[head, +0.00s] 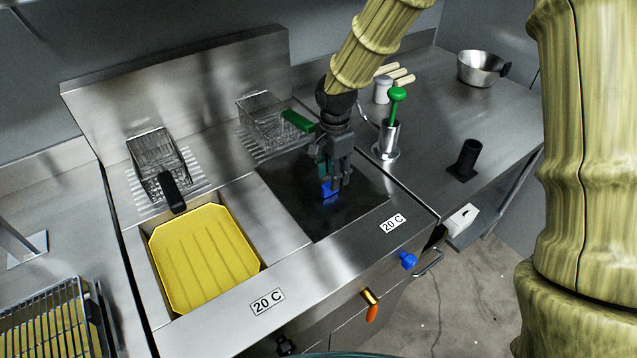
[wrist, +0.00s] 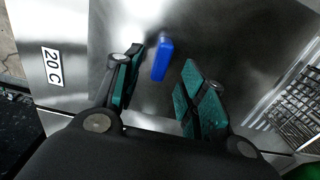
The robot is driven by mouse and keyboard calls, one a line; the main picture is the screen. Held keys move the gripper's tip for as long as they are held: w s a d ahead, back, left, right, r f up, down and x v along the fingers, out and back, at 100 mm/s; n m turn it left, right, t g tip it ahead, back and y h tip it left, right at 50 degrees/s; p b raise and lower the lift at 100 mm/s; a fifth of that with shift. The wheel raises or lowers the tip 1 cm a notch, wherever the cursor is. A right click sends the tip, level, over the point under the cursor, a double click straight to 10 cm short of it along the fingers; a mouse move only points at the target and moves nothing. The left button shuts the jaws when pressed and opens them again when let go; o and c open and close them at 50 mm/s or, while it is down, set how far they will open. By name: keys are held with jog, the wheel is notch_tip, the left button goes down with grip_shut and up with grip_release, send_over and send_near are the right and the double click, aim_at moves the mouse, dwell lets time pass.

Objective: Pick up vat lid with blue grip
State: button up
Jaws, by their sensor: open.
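The vat lid (head: 289,180) is a dark, shiny metal plate lying flat over the right vat. Its blue grip (head: 329,191) stands up from it. In the wrist view the blue grip (wrist: 162,60) shows just beyond the gap between my fingertips, with the grey lid (wrist: 225,48) around it. My gripper (head: 334,178) is open and points down above the lid, close to the blue grip. In the wrist view my gripper (wrist: 154,83) has its two teal-padded fingers apart and nothing between them. Whether a finger touches the grip cannot be told.
A wire basket with a green handle (head: 299,121) hangs behind the lid. A yellow tray-like surface (head: 200,258) fills the left vat. A metal stand with a green-topped plunger (head: 397,95) and a black cylinder (head: 467,158) stand to the right.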

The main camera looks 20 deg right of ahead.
jog(key=shift+w+f, duration=0.1)
jog(key=shift+s+a+f+p, duration=0.15)
jog(key=shift+s+f+p, duration=0.15)
jog(key=shift+s+p, duration=0.2)
jog(key=shift+a+f, duration=0.1)
jog(key=shift+f, duration=0.3)
jog(key=shift+w+f+p, duration=0.2)
jog(key=shift+f, duration=0.4)
jog(key=shift+w+f+p, duration=0.15)
jog(key=shift+w+f, duration=0.05)
jog(key=shift+f, duration=0.6)
jog(key=shift+s+f, duration=0.1)
jog(key=shift+s, duration=0.1)
jog(key=shift+w+f, duration=0.1)
grip_shut()
